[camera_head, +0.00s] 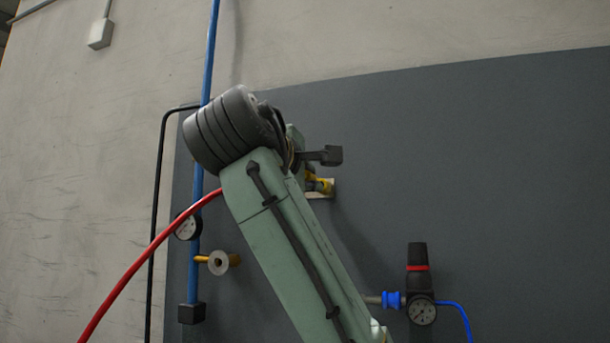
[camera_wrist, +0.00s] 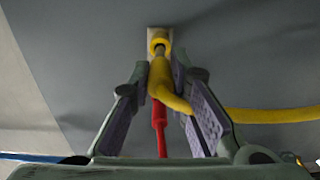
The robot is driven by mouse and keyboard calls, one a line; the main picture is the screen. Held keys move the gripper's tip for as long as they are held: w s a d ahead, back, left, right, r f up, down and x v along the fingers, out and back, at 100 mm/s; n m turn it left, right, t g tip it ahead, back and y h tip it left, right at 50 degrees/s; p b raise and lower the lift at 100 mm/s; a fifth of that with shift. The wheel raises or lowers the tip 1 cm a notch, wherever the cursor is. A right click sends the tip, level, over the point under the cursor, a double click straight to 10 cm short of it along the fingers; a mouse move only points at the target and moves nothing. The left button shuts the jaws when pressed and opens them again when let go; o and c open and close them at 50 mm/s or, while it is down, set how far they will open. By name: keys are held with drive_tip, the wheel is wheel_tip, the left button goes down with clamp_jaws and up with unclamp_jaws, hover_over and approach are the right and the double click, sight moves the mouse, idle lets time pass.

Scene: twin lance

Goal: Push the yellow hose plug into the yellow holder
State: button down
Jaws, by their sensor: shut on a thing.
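The yellow holder (camera_wrist: 158,36) is a yellow ring on a pale plate at the top middle of the wrist view. The yellow hose plug (camera_wrist: 160,76) points at it, its grey tip overlapping the ring. I cannot tell whether the tip is inside or just in front. My gripper (camera_wrist: 161,82) is shut on the plug, with a purple-padded finger on either side. The yellow hose (camera_wrist: 265,115) bends off the plug to the right. In the head view my arm hides most of this; yellow parts (camera_head: 319,184) show beside the pale plate.
A red hose (camera_head: 140,258) runs behind my arm; a red part (camera_wrist: 160,130) shows below the plug. Left are a blue pipe (camera_head: 208,60), a gauge (camera_head: 187,226) and a brass fitting (camera_head: 219,263). A regulator (camera_head: 419,282) hangs right. The upper right panel (camera_head: 500,160) is bare.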

drive_tip(key=shift+p+x, duration=0.9)
drive_tip(key=shift+x, duration=1.1)
idle(1.2)
drive_tip(key=c, duration=1.8)
unclamp_jaws()
drive_tip(key=shift+o, duration=0.2)
drive_tip(key=o, duration=0.5)
drive_tip(key=shift+s, duration=0.1)
